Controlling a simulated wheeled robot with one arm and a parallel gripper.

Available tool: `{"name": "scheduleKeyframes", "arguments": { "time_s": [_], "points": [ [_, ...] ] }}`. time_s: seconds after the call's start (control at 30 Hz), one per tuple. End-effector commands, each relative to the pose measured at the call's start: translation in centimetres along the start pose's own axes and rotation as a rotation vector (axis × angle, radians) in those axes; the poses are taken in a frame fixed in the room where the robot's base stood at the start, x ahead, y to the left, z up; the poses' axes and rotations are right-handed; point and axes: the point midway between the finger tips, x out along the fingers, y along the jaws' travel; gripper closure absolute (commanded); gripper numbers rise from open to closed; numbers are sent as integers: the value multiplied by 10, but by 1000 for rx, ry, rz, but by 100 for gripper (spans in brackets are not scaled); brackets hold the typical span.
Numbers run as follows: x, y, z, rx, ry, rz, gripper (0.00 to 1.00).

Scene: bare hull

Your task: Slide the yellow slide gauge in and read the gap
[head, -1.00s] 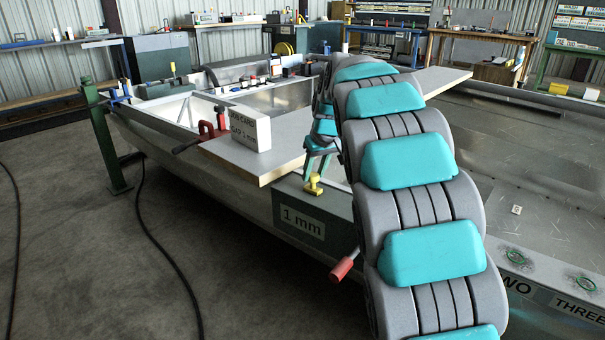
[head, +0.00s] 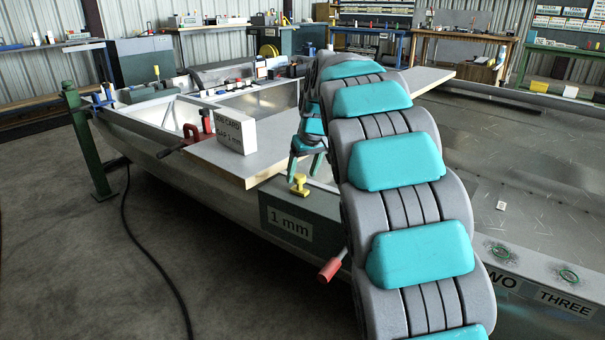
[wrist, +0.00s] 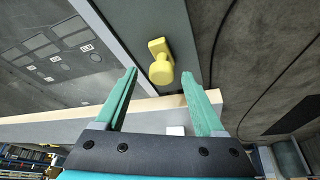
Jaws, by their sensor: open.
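The yellow slide gauge (head: 299,184) shows as a small knob on top of the grey block labelled "1 mm" (head: 275,231), at the hull's near edge. In the wrist view the yellow knob (wrist: 161,66) lies ahead of my fingertips, between their lines and apart from both. My gripper (head: 306,170) is open and empty, pointing down just above and beside the knob in the head view. Its two green fingers (wrist: 158,82) are spread wide in the wrist view. A white card block (head: 234,131) reading "GAP" stands on the board left of the gripper; its smaller text is hard to read.
A pale board (head: 232,165) lies across the hull close to the gripper. A red clamp (head: 190,134) stands on its left end. A red handle (head: 331,269) juts out below the block. Open floor lies at left.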

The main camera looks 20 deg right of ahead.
Motion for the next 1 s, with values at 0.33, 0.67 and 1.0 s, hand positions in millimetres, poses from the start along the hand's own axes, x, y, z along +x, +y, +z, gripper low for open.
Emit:
{"name": "scheduleKeyframes", "arguments": {
  "time_s": [0.33, 0.67, 1.0],
  "points": [
    [-52, 1, 0, 1, 3, 1, 29],
    [-72, 1, 1, 2, -1, 0, 29],
    [-74, -11, 28, 32, -40, -3, 29]
  ]
}}
